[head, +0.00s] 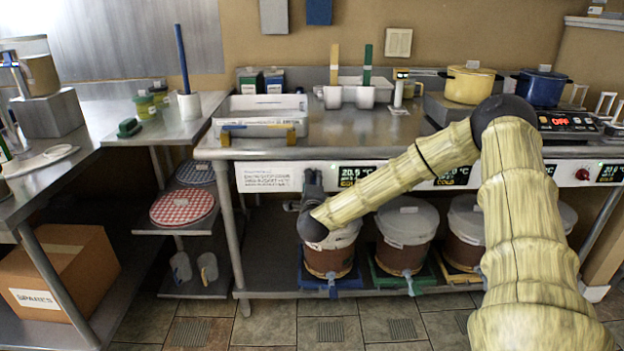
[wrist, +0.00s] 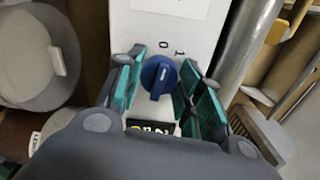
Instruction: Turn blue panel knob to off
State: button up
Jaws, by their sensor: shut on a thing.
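The blue panel knob (wrist: 159,76) is on the white front panel (wrist: 160,25), in the middle of the wrist view. It sits between the green-padded fingers of my gripper (wrist: 158,85), which is shut on it. A pale pointer line shows on the knob, and small dark marks are printed on the panel beside it. Part of a dark display (wrist: 150,127) with lit characters shows below the knob, above my gripper's body. In the head view my gripper (head: 312,182) is at the panel under the worktop edge and hides the knob. A lit display (head: 357,174) reading COLD is just to its right.
Lidded buckets stand on the low shelf, one (head: 331,258) right below my gripper and another (head: 405,240) to its right. The worktop (head: 390,125) overhangs the panel. A red knob (head: 583,174) is far right. A cardboard box (head: 58,270) is left.

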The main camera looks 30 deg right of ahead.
jog(key=shift+n+p, duration=0.35)
jog(key=shift+n, duration=0.45)
jog(key=shift+f, duration=0.15)
jog(key=o, duration=1)
jog(key=shift+a, duration=0.1)
jog(key=v, duration=1.2)
